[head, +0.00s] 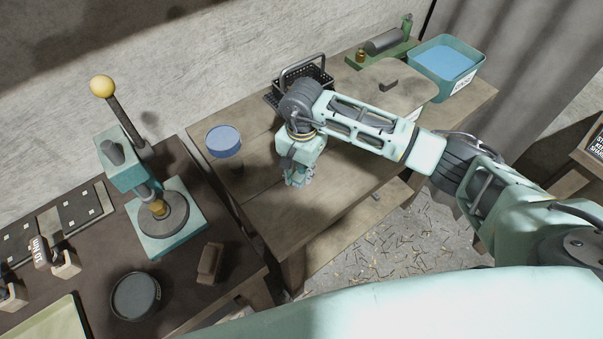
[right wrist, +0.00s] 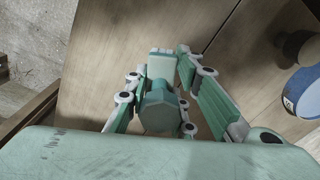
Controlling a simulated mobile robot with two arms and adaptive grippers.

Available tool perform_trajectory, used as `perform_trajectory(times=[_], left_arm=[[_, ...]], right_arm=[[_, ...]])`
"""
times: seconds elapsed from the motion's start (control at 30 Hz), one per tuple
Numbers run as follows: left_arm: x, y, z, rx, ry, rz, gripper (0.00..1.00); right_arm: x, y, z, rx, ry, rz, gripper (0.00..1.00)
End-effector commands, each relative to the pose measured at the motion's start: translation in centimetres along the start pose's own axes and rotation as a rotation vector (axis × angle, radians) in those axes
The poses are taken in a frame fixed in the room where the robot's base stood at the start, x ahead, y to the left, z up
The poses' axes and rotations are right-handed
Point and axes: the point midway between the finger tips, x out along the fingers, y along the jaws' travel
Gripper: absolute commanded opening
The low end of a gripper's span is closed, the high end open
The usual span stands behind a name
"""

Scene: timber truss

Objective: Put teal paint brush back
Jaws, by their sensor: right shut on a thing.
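My right gripper (head: 298,179) is low over the wooden bench, pointing down. In the right wrist view the gripper (right wrist: 165,95) is shut on a teal piece, which I take to be the teal paint brush (right wrist: 157,108). A paler end of it shows beyond the fingers. In the head view the brush is hidden by the gripper and arm, and I cannot tell whether it touches the bench. My left gripper is not in view.
A blue-topped round container (head: 224,142) stands left of the gripper; it also shows in the right wrist view (right wrist: 303,92). A black wire basket (head: 303,78) and a teal tub (head: 446,66) stand farther back. A lever press (head: 164,214) is on the dark table.

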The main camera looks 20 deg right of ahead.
Motion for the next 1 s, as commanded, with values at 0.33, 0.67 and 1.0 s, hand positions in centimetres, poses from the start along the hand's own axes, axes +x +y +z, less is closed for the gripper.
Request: perform_trajectory(times=[0.33,0.67,1.0], left_arm=[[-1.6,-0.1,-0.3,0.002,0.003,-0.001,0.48],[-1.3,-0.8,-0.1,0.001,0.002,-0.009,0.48],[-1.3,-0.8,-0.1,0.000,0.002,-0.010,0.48]], right_arm=[[2.7,0.1,0.1,0.000,0.000,0.000,0.01],[2.9,0.1,0.0,0.001,0.000,0.001,0.29],[2.8,0.1,0.0,0.001,0.000,0.001,0.41]])
